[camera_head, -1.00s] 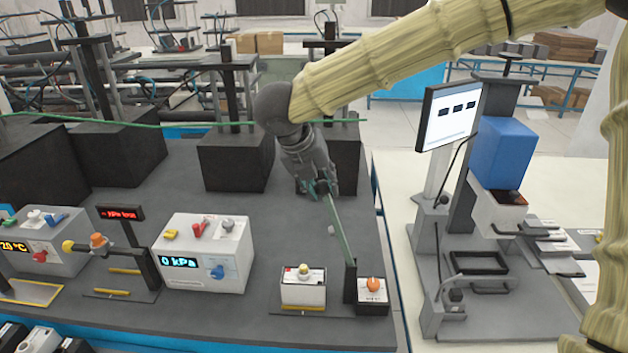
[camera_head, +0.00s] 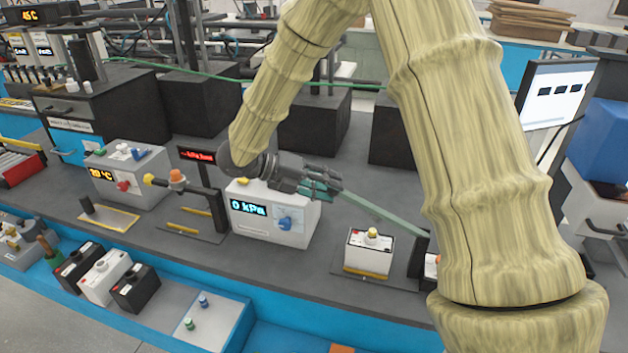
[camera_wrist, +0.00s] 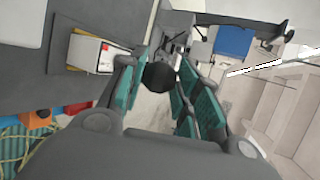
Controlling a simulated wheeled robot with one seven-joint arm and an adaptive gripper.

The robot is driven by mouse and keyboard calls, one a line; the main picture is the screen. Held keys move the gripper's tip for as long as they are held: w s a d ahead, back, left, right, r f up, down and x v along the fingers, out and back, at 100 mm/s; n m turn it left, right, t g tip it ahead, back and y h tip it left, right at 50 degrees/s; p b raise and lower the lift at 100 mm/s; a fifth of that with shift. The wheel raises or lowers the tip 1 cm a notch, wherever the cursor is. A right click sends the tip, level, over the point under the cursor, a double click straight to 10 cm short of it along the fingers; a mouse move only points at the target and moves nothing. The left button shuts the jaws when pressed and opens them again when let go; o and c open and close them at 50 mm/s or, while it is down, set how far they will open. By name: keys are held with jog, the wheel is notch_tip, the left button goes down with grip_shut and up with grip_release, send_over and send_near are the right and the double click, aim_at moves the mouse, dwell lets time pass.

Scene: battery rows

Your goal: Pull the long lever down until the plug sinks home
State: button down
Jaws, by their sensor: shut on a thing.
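The long lever (camera_head: 385,214) is a thin grey-green bar. It slants down to the right from my gripper to a dark post (camera_head: 418,254) near the bench's front edge. My gripper (camera_head: 330,188) is shut on the lever's far end, above and right of the 0 kPa box. In the wrist view a dark round knob (camera_wrist: 159,76) shows between the teal fingers. I cannot tell how deep any plug sits.
A white box with a yellow cap (camera_head: 369,252) stands left of the post, below the lever. The 0 kPa box (camera_head: 270,232) is under my wrist. Bare bench (camera_head: 335,290) lies in front. A monitor stand (camera_head: 560,95) is at right.

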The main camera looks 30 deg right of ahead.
jog(key=shift+w+a+f+b, duration=0.15)
jog(key=shift+f+b, duration=0.15)
jog(key=shift+f, duration=0.4)
jog(key=shift+w+a+f+b, duration=0.1)
jog(key=shift+f+b, duration=0.2)
jog(key=shift+f, duration=0.35)
jog(key=shift+w+a+f+b, duration=0.15)
jog(key=shift+f+b, duration=0.15)
jog(key=shift+f, duration=0.4)
jog(key=c, duration=1)
grip_release()
jog(key=shift+c, duration=0.2)
jog(key=v, duration=1.2)
